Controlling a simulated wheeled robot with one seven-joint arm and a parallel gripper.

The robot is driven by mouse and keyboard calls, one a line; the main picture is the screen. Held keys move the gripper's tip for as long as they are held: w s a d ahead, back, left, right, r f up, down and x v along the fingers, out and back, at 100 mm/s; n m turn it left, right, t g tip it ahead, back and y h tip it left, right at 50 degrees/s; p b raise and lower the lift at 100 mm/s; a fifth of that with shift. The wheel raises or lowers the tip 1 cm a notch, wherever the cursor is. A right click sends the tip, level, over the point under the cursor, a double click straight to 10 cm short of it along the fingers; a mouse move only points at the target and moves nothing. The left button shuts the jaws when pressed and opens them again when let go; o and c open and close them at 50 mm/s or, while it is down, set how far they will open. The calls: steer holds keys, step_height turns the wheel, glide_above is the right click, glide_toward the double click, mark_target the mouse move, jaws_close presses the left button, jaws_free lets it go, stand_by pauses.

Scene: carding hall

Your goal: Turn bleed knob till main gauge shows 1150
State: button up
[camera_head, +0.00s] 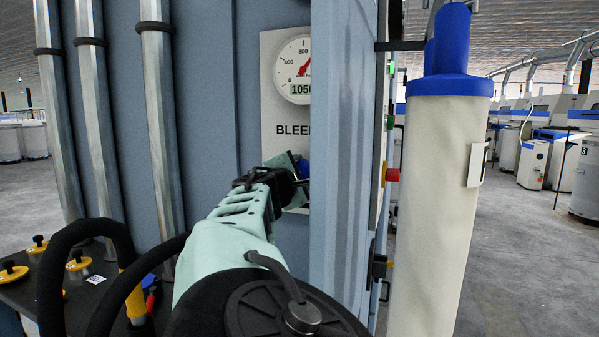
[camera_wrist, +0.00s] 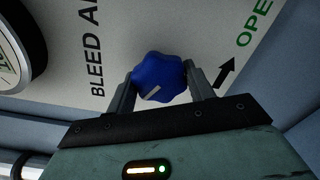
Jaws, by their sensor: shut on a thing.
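The blue bleed knob (camera_wrist: 158,78) sits on a pale panel in the wrist view, with a light pointer mark on its face. My gripper (camera_wrist: 160,92) is shut on it, one finger on each side. In the head view a small part of the blue knob (camera_head: 303,168) shows behind my gripper (camera_head: 296,182). The main gauge (camera_head: 296,70) is above the knob, partly hidden by a blue-grey column. Its digital readout looks like 1050, cut at the right edge. Its red needle points up and right.
The panel (camera_wrist: 205,20) carries "BLEED" lettering and an arrow (camera_wrist: 225,72) beside "OPE…". The blue-grey column (camera_head: 337,150) stands close to the right of my gripper. A red button (camera_head: 392,175) and a cream cylinder (camera_head: 436,200) are further right. Metal pipes (camera_head: 160,120) stand left.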

steer(key=shift+a+n, duration=0.1)
steer(key=shift+n, duration=0.4)
steer(key=o, duration=0.9)
steer(key=shift+o, duration=0.2)
